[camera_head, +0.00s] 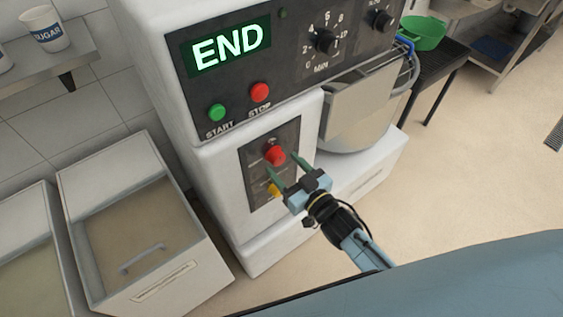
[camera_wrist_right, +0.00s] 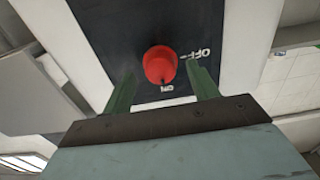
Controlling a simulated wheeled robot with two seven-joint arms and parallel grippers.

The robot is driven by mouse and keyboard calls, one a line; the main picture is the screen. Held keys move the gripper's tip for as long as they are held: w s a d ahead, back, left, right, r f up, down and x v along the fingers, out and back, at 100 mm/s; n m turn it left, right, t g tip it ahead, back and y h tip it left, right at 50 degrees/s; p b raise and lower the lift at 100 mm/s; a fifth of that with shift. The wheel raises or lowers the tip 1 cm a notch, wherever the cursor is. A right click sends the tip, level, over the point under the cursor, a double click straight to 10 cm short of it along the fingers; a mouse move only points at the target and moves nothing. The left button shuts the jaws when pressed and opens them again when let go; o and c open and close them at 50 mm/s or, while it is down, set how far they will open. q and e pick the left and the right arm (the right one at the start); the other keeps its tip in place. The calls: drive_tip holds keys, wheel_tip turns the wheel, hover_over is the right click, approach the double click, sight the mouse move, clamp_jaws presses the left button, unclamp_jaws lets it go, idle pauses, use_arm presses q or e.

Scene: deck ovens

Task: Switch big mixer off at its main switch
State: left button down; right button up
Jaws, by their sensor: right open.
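The big mixer (camera_head: 222,190) stands in the middle of the head view, its display reading END. Its main switch (camera_head: 274,156) is a red rotary knob on a dark plate low on the front. In the right wrist view the red knob (camera_wrist_right: 160,64) sits between the green fingers, with OFF printed to its right and ON below it. Its pointer seems to be toward ON. My right gripper (camera_head: 281,163) is open, its fingers at either side of the knob; whether they touch it I cannot tell. A yellow part (camera_head: 273,189) lies below the knob, partly behind the gripper. My left gripper is not in view.
The green START button (camera_head: 217,112) and red STOP button (camera_head: 260,92) sit above the switch plate. The steel bowl (camera_head: 362,125) is right of it. Lidded bins (camera_head: 140,215) stand at the left. A dark rack (camera_head: 440,70) is at the back right; open floor lies at right.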

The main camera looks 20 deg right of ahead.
drive_tip(key=shift+x, duration=1.1)
drive_tip(key=shift+s, duration=0.1)
drive_tip(key=c, duration=1)
